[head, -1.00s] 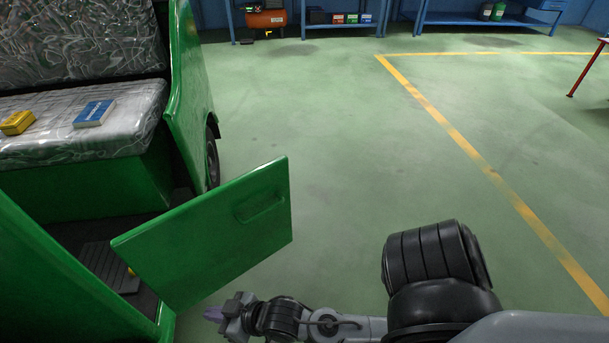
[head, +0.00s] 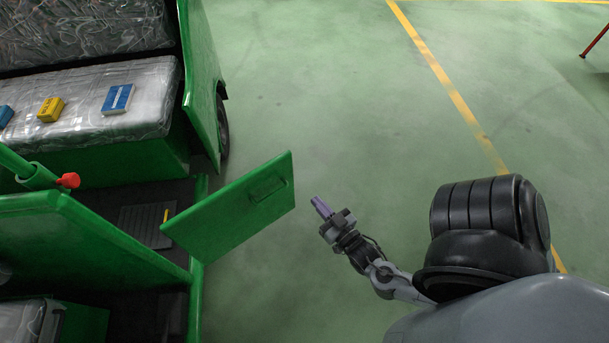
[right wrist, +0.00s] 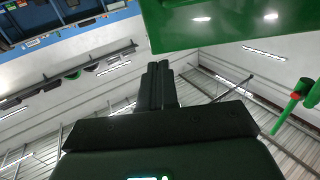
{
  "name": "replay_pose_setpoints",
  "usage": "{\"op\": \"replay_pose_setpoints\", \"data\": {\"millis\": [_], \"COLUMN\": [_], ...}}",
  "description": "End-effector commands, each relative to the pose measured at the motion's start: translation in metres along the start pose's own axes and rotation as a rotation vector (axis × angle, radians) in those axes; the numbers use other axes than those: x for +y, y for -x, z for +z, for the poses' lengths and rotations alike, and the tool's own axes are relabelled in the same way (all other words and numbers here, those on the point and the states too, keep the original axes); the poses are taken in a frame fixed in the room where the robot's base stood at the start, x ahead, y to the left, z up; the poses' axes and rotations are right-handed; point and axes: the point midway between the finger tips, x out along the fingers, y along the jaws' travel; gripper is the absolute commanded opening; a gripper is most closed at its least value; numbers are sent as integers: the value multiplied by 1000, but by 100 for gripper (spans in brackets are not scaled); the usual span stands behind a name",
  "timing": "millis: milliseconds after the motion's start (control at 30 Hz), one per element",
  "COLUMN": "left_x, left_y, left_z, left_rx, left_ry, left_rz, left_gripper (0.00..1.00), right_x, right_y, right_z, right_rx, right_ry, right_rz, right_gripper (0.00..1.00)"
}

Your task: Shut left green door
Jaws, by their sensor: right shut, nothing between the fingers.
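The left green door (head: 235,208) stands swung outward from the green rickshaw body, with a recessed handle (head: 267,188) near its free edge. My right gripper (head: 319,205) is shut and empty. In the head view it is just to the right of the door's free edge, with a gap of floor between them. In the right wrist view the shut fingers (right wrist: 158,85) point up the picture, and the green door panel (right wrist: 215,22) fills the upper right. My left gripper is not in view.
The rickshaw's plastic-covered seat (head: 80,100) carries a blue-and-white box (head: 118,99) and a yellow box (head: 50,109). A green bar with a red end (head: 68,181) sticks out at the left. Green floor right of the door is clear, with a yellow line (head: 440,65).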

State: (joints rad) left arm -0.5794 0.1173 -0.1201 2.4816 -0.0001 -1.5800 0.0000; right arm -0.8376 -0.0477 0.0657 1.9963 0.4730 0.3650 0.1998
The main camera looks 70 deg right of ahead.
Motion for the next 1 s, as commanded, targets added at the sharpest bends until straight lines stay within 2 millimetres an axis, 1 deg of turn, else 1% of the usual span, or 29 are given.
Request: {"op": "replay_pose_setpoints", "data": {"millis": [167,267,500,700,800,1000], "left_x": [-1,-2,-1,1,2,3], "left_y": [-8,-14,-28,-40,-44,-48], "left_z": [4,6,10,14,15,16], "left_rx": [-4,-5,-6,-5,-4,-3], "left_ry": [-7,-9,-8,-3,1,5], "left_rz": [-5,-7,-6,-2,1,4], "left_gripper": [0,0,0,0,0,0], "right_x": [0,0,0,-1,0,0], "right_y": [-17,-33,-78,-110,-122,-135], "right_z": [1,2,2,2,2,0], "right_rx": [4,5,5,3,3,1], "right_ry": [1,1,1,1,1,1], "right_rz": [-2,-2,-1,-2,-2,-2], "right_gripper": [0,0,0,0,0,0]}}
